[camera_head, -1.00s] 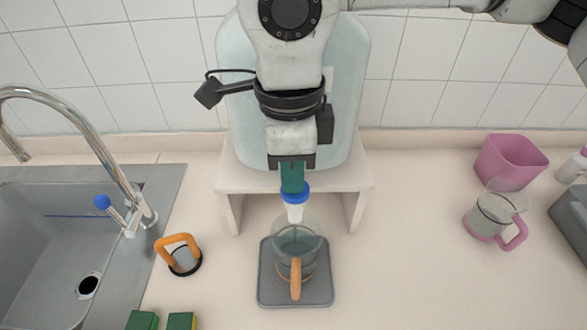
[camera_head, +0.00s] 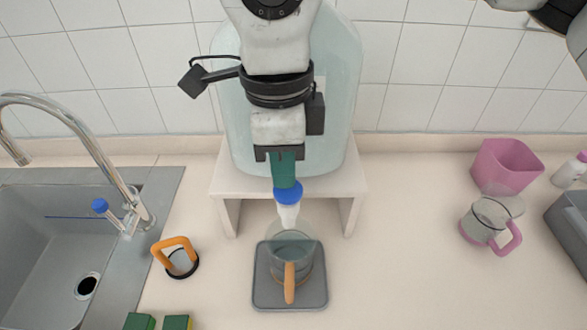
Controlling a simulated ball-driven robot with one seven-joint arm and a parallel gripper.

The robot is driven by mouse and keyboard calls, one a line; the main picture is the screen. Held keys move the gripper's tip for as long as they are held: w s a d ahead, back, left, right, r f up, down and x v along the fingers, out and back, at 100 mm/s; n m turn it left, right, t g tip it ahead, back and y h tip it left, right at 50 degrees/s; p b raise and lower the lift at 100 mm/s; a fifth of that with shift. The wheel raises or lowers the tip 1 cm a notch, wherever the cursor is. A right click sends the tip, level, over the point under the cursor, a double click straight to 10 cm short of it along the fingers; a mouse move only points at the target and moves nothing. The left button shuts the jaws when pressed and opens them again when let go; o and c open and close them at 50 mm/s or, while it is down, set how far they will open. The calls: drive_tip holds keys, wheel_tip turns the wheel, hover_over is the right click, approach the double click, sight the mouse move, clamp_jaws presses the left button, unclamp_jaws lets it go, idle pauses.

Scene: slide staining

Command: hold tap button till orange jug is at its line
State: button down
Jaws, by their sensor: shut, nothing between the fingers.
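The clear jug with an orange handle (camera_head: 290,283) stands upright on a grey mat (camera_head: 262,298), under the tap. It has bluish water in it; I cannot make out its line or the exact level. The tap has a blue button (camera_head: 288,193) and a white spout (camera_head: 288,215) just above the jug's mouth. My gripper (camera_head: 286,182) points down with its green fingers shut and empty. Its tips are at the blue button, overlapping its top in the picture; I cannot tell whether they press it. The large pale water container (camera_head: 232,120) behind is partly hidden by my arm.
A white stand (camera_head: 228,190) carries the container. A sink (camera_head: 40,245) with a chrome faucet (camera_head: 95,150) is at left, near an orange-handled item (camera_head: 176,252). Green sponges (camera_head: 177,322) lie in front. At right are a pink-handled jug (camera_head: 487,222) and a pink bin (camera_head: 507,165); the counter between is clear.

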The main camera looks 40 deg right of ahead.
wheel_tip(320, 180, up, 11)
drive_tip(key=b, duration=0.1)
drive_tip(key=shift+w+b, duration=0.15)
drive_tip(key=shift+b, duration=0.25)
drive_tip(key=shift+a+r, duration=0.1)
idle(0.9)
